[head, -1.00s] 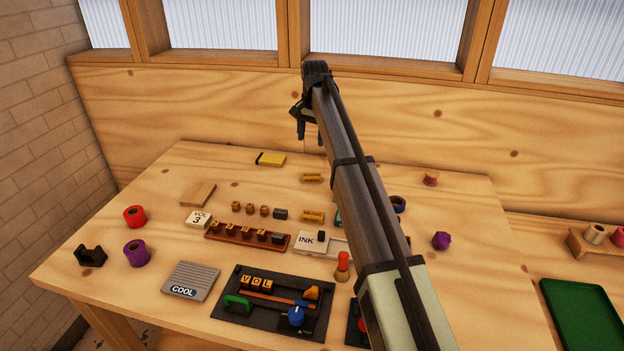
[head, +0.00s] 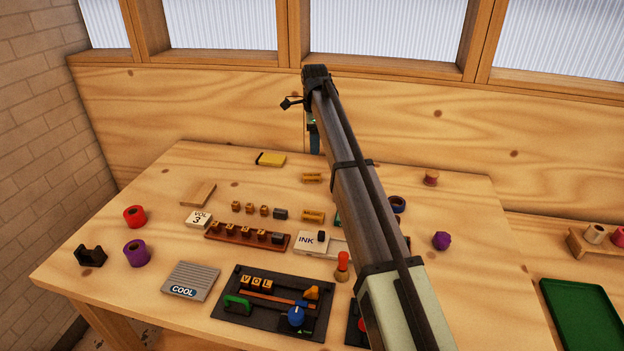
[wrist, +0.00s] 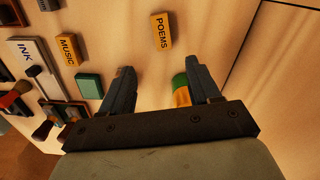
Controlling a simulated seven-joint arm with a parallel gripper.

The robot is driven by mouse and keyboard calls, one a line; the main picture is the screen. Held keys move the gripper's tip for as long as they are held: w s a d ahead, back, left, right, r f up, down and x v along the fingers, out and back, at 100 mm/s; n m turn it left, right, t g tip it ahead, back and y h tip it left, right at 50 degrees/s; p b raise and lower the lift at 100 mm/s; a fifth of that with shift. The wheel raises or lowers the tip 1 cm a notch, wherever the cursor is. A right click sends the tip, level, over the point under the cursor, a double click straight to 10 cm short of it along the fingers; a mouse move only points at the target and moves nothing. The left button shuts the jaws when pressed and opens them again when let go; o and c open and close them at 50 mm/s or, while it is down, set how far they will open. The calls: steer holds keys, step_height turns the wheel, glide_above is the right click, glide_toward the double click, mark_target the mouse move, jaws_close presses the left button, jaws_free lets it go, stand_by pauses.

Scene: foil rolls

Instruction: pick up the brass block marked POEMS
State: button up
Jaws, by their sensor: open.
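The brass block marked POEMS (wrist: 161,32) lies label-up on the table in the wrist view, beyond the fingertips and clear of them. In the head view it appears as the farther of two small brass blocks (head: 312,178); its label is too small to read there. My gripper (wrist: 157,72) is open, with nothing clearly held between its fingers. In the head view my gripper (head: 314,138) is partly hidden by my arm, at the back of the table. The second brass block, marked MUSIC (wrist: 68,50), lies to the left in the wrist view.
A green block (wrist: 89,86) lies near MUSIC. A green and orange object (wrist: 181,90) shows beside the right finger, partly hidden. The white INK box (head: 311,241) and a rack of brass letters (head: 247,236) are nearer. A yellow block (head: 271,159) lies at the back left.

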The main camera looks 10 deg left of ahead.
glide_above(312, 175)
steer(key=f, duration=0.7)
steer(key=shift+s+d+f, duration=0.15)
steer(key=shift+s+d, duration=0.05)
steer(key=shift+d, duration=0.2)
steer(key=shift+w+a+f, duration=0.1)
steer(key=shift+a+f, duration=0.1)
steer(key=shift+f, duration=1.15)
steer(key=shift+w+a+f, duration=0.1)
steer(key=shift+a+f, duration=0.1)
steer(key=shift+f, duration=1.1)
steer(key=shift+c, duration=0.2)
jaws_close()
